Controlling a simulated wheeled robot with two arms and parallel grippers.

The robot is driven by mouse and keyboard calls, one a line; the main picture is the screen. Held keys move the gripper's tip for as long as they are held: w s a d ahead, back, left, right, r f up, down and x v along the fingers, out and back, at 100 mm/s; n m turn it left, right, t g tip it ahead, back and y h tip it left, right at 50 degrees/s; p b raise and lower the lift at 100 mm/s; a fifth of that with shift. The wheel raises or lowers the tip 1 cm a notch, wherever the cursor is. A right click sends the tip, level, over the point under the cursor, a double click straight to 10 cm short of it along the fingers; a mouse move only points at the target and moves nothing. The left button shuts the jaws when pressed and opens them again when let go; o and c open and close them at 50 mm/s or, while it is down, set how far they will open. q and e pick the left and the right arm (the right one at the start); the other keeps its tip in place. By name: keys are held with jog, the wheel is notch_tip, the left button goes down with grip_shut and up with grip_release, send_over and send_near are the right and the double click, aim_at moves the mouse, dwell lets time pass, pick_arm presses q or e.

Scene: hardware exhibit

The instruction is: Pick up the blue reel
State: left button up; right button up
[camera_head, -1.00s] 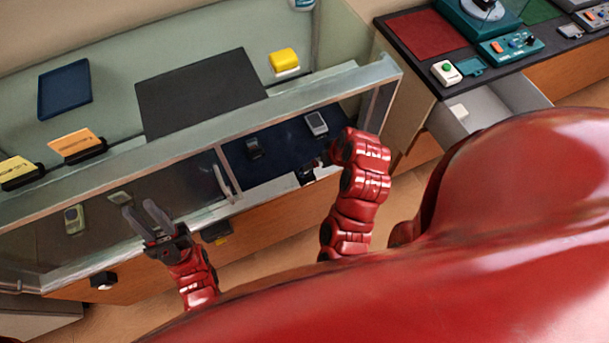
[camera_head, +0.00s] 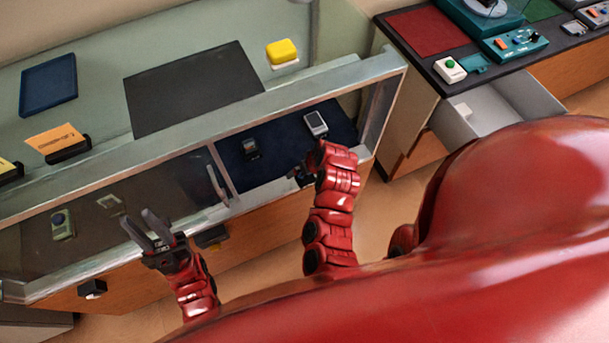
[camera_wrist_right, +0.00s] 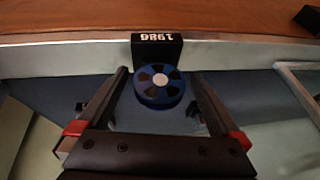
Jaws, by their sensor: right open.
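The blue reel (camera_wrist_right: 159,88) shows in the right wrist view, a round disc with dark openings and a pale hub, in front of a black sign reading 1986 (camera_wrist_right: 156,50). My right gripper (camera_wrist_right: 160,74) is open, its two fingers on either side of the reel in the picture; I see no clear contact. In the head view my right gripper (camera_head: 301,176) is small and mostly hidden by its arm, over the front of the case's right compartment. I cannot make out the reel there. My left gripper (camera_head: 138,225) is open and empty in front of the left compartment.
A dark device (camera_head: 250,149) and a grey device (camera_head: 315,123) lie on the blue compartment floor (camera_head: 285,140). A yellow block (camera_head: 282,51) stands behind. An open drawer (camera_head: 490,108) is at the right.

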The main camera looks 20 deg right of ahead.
jog(key=shift+r, duration=0.1)
jog(key=c, duration=1.4)
